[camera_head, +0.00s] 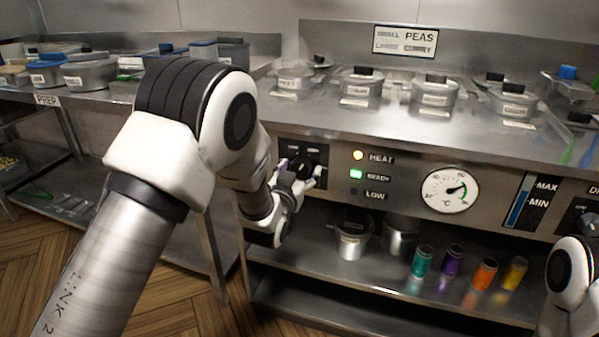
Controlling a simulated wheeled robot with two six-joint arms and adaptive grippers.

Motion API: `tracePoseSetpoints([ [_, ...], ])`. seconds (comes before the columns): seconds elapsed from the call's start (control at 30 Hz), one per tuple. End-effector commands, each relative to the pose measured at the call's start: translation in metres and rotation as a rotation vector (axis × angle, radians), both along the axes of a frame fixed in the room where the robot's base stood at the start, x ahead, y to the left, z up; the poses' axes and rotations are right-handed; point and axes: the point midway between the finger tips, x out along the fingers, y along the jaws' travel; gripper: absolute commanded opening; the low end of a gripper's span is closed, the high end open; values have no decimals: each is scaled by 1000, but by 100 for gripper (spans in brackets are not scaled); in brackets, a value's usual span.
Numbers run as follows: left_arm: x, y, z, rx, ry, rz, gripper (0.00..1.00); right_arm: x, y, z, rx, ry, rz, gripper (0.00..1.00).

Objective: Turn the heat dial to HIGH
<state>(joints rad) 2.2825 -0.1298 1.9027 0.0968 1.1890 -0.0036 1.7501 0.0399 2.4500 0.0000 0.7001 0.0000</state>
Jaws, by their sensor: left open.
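The heat dial (301,167) is a dark knob on a black plate at the left of the range's front panel. My left gripper (300,175) is open at the dial, with its fingers on either side of it. The fingers and wrist hide part of the dial, so its setting cannot be read. To its right, the HEAT lamp (358,155) glows yellow and the READY lamp (356,174) glows green. The LOW lamp (354,191) is dark. My right arm shows at the lower right edge; its gripper is out of view.
A round gauge (449,190) and a MAX/MIN level strip (521,200) are further right on the panel. Lidded pots (361,87) stand on the range top. Below, a shelf holds pots (351,240) and several coloured jars (453,260). A prep table with containers (90,72) is at left.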

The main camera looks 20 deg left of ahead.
Motion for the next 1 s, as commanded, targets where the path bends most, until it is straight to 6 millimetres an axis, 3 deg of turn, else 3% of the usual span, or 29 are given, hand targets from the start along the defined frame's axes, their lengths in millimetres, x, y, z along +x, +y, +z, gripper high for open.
tracePoseSetpoints([
  [0.13,0,0,0,0,0,0,74,0,0,0,0,0,0,66],
  [0.3,0,0,0,0,0,0,14,0,0,0,0,0,0,66],
  [0.67,0,0,0,19,-1,0,14,0,0,0,0,0,0,66],
  [1.0,0,0,0,183,-8,0,14,0,0,1,0,0,0,66],
])
